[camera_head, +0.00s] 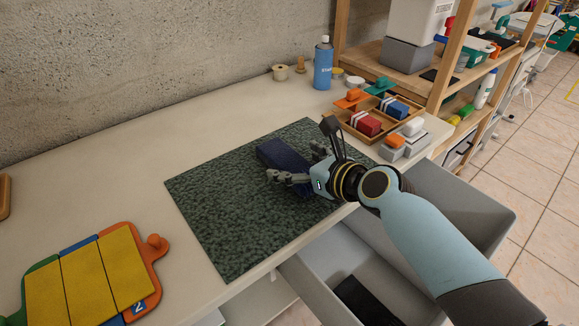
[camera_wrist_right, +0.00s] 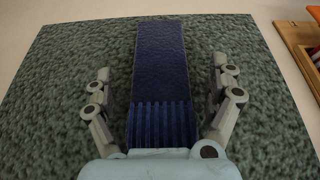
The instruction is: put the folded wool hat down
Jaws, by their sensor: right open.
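The folded wool hat (camera_head: 280,155) is a dark blue, long folded piece with a ribbed end. It lies on the dark green mat (camera_head: 225,215). In the right wrist view the hat (camera_wrist_right: 162,65) runs away from me between the fingers, its ribbed end nearest. My right gripper (camera_head: 296,164) is open over the hat. In the right wrist view its two fingers (camera_wrist_right: 161,88) stand apart on either side of the hat, with gaps showing mat. My left gripper is in neither view.
A wooden tray (camera_head: 343,117) with red and blue blocks stands right of the mat. A blue spray can (camera_head: 323,63) stands at the back. A yellow panelled board (camera_head: 100,275) lies front left. An open grey drawer (camera_head: 330,262) is below the table's front edge.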

